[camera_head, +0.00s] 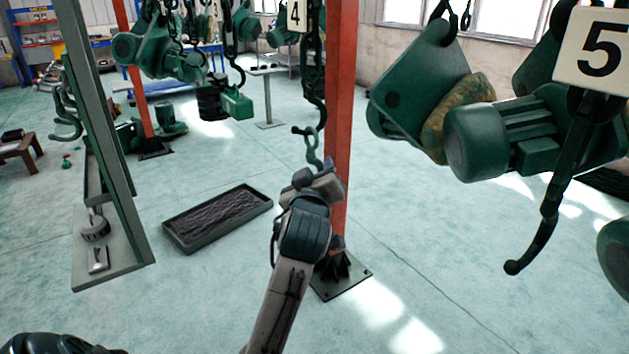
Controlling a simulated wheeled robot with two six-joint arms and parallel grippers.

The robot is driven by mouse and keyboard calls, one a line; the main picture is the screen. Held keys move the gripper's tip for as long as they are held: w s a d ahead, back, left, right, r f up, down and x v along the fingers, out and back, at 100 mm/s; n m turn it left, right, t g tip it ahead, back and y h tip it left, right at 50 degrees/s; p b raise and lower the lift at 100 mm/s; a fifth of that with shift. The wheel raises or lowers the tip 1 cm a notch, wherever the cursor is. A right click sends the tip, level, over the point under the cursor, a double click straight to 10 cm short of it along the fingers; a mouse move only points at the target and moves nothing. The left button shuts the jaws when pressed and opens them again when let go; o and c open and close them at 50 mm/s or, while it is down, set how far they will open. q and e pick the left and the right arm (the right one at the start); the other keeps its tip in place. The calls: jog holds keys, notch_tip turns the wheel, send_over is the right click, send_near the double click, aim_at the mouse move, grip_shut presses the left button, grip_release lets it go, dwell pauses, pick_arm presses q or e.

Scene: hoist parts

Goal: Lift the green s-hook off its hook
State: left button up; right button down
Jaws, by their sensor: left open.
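The green s-hook (312,148) hangs upright in the middle of the head view. Its top meets the tip of a dark hook (303,130) at the lower end of the chain under the sign with 4. My left gripper (321,174) is open at the s-hook's lower end, in front of the red post. The gripper body partly hides that lower end, and I cannot tell whether the fingers touch it. My right gripper is not in view.
A red post (340,110) stands close behind my left gripper. Green hoist motors (500,135) and a dark hook (548,205) hang at the right by sign 5 (598,50). A black tray (218,216) lies on the floor. A grey shelf frame (100,130) stands left.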

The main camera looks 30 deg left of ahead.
pick_arm(q)
jog(key=shift+x, duration=1.3)
jog(key=shift+d, duration=0.1)
grip_shut()
